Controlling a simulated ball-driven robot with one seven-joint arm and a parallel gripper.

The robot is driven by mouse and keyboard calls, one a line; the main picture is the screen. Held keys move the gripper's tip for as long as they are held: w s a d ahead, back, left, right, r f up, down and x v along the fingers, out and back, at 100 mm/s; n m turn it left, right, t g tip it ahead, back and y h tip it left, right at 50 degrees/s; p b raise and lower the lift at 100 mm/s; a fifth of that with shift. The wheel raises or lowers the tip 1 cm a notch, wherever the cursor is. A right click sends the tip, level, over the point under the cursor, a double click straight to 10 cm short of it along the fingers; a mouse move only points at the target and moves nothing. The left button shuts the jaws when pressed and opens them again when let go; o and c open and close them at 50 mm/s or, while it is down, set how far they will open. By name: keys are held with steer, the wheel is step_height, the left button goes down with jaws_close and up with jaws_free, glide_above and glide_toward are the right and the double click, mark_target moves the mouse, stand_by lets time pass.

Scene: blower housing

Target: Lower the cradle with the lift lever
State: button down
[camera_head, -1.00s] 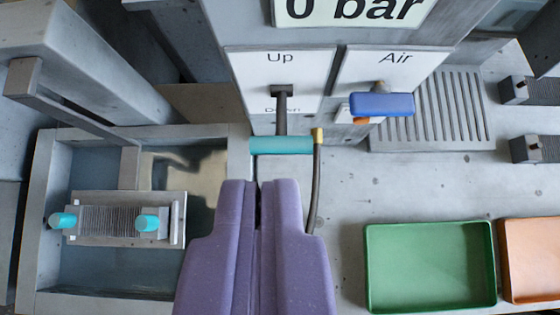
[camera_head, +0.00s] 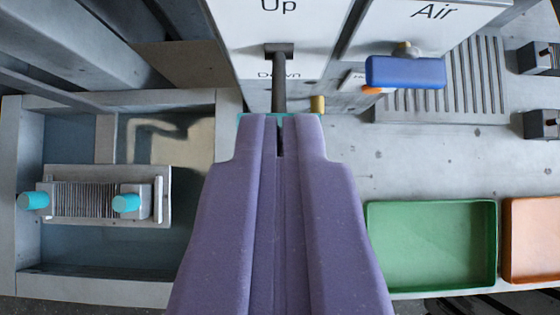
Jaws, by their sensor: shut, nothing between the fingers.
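The lift lever (camera_head: 279,78) has a dark stem coming out of a white panel, between the labels "Up" and "Down". Its teal crossbar handle (camera_head: 241,117) is almost wholly hidden behind my fingertips; only thin teal edges show. My purple gripper (camera_head: 280,120) is shut and empty, its tips overlapping the handle in the picture. I cannot tell whether they touch. At the left, the cradle (camera_head: 68,228) is a grey plate in a grey-walled tank (camera_head: 228,105), carrying a finned grey block (camera_head: 85,200) with two teal ends.
Right of the lever is the blue Air handle (camera_head: 405,72). A brass-tipped fitting (camera_head: 317,104) is close to my fingertips. A slotted grate (camera_head: 450,90), a green tray (camera_head: 430,245) and an orange tray (camera_head: 532,240) lie to the right. Bare bench (camera_head: 400,165) lies between.

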mark_target(279, 86)
step_height(279, 86, down, 7)
steer(key=w+b, duration=0.2)
steer(key=b, duration=0.2)
steer(key=shift+w, duration=0.25)
